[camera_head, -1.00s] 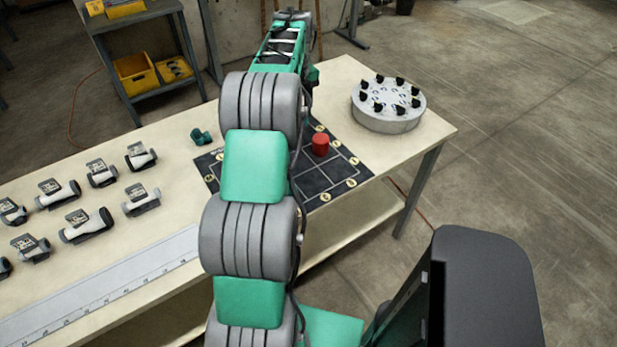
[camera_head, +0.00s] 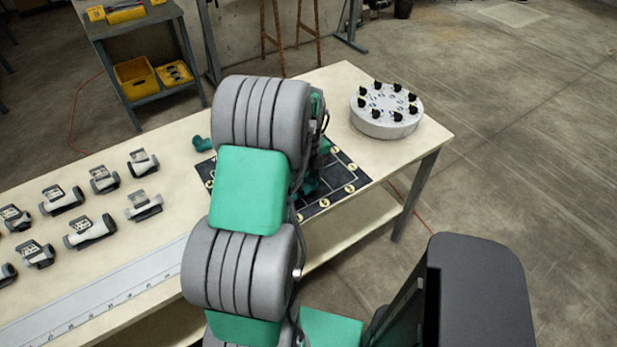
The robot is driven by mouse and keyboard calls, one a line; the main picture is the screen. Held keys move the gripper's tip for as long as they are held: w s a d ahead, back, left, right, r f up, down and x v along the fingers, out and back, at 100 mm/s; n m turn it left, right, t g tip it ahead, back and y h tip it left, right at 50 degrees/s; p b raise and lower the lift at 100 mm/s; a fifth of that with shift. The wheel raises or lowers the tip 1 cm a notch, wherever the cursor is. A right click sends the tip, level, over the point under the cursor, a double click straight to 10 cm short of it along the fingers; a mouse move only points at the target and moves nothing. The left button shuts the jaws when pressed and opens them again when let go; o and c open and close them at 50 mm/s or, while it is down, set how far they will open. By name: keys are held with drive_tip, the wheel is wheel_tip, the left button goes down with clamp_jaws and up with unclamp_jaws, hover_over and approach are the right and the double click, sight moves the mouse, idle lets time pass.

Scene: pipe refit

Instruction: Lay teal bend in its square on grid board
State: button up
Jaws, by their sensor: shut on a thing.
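My gripper (camera_head: 321,158) points down over the grid board (camera_head: 347,190), partly hidden behind my own arm. It is shut on a teal piece (camera_head: 310,186), which looks like the teal bend and is low over the board's middle. I cannot tell whether the piece touches the board. The board is black with light square lines and round yellowish marks along its edge. My arm covers much of its left and middle. Another teal pipe piece (camera_head: 202,143) lies on the table just off the board's upper left corner.
The table (camera_head: 180,170) holds several grey-and-white pipe fittings (camera_head: 90,228) at left and a long ruler strip (camera_head: 110,295) in front. A round grey stand (camera_head: 386,117) with black knobs stands at right. A shelf cart (camera_head: 150,75) with yellow bins stands behind.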

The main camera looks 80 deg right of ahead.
drive_tip(key=shift+f, duration=0.1)
drive_tip(key=shift+f, duration=0.15)
drive_tip(key=o, duration=1.1)
